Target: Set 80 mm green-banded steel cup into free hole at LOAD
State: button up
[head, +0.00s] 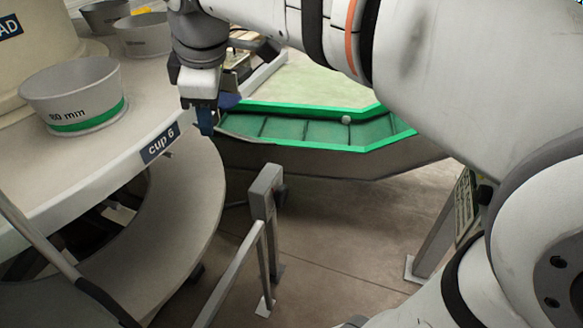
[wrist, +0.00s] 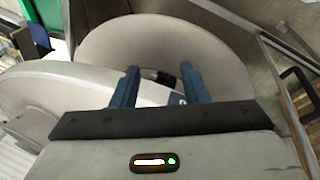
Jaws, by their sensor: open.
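The steel cup (head: 82,88) marked "80 mm" with a green band stands upright on the pale round table (head: 100,165), at the left of the head view. The band shows just above the table; I cannot tell how its base sits. Above it is a dark sign ending in "AD" (head: 8,27), cut off by the frame edge. A "cup 6" label (head: 160,143) is on the table's rim. My gripper (head: 204,118) is right of the cup, near the rim and apart from the cup. In the wrist view its blue fingers (wrist: 159,88) are spread and empty. No free hole is visible.
Two more steel cups (head: 146,33) (head: 105,14) stand farther back on the table. A grey post with a rail (head: 266,205) stands in front, right of the table. Open floor (head: 345,240) lies right of it.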

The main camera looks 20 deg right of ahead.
jog(key=s+d+f+m, duration=0.5)
jog(key=d+f+m, duration=0.1)
jog(key=f, duration=0.3)
jog(key=s+d+f+m+g, duration=0.1)
jog(key=s+d+f+m, duration=0.5)
jog(key=f+m, duration=0.3)
jog(key=shift+s+f+h, duration=0.3)
jog(key=shift+f, duration=0.3)
jog(key=shift+c, duration=0.5)
